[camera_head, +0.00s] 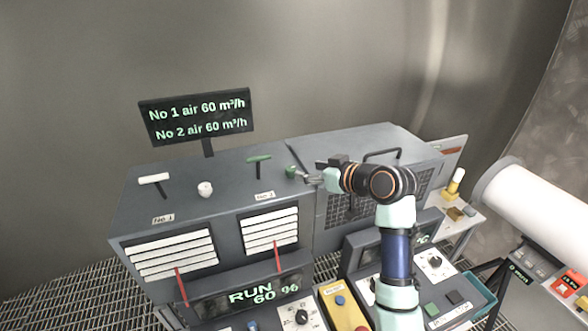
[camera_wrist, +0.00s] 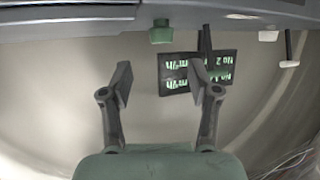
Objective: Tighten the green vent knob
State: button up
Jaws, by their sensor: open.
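The green vent knob (camera_head: 290,172) stands on top of the grey cabinet, right of a green T-handle (camera_head: 259,159). In the wrist view, which is upside down, the green knob (camera_wrist: 161,32) hangs from the cabinet top at the upper middle. My gripper (camera_head: 306,176) is just right of the knob in the head view. In the wrist view my gripper (camera_wrist: 160,82) has its two fingers spread wide and nothing between them. The knob lines up with the gap between the fingers but lies beyond the tips, apart from them.
A white knob (camera_head: 205,189) and a white T-handle (camera_head: 154,178) stand further left on the cabinet top (camera_head: 170,204). An air-flow display (camera_head: 197,116) rises on a post behind. A raised handle (camera_head: 382,153) is on the right-hand cabinet. The top left of the green knob is fairly clear.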

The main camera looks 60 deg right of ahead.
aim_at(291, 167)
jog(key=shift+w+d+f, duration=0.1)
jog(key=shift+w, duration=0.35)
jog(key=p+x, duration=0.1)
jog(key=x, duration=0.6)
jog(key=shift+f+p, duration=0.1)
jog(key=shift+p, duration=0.2)
jog(key=c, duration=1.2)
jog(key=shift+o, duration=0.2)
jog(key=shift+m+h+p, duration=0.3)
jog(key=shift+p, duration=0.15)
jog(key=m+g+h+p, duration=0.2)
jog(key=shift+w+a+m+p, duration=0.1)
jog(key=shift+a+m+p, duration=0.2)
jog(key=shift+w+a+m+g+h+p, duration=0.1)
jog(key=shift+m+g+h+p, duration=0.35)
jog(key=shift+m+g+h, duration=1.45)
jog(key=shift+m+g, duration=0.1)
jog(key=shift+m, duration=0.2)
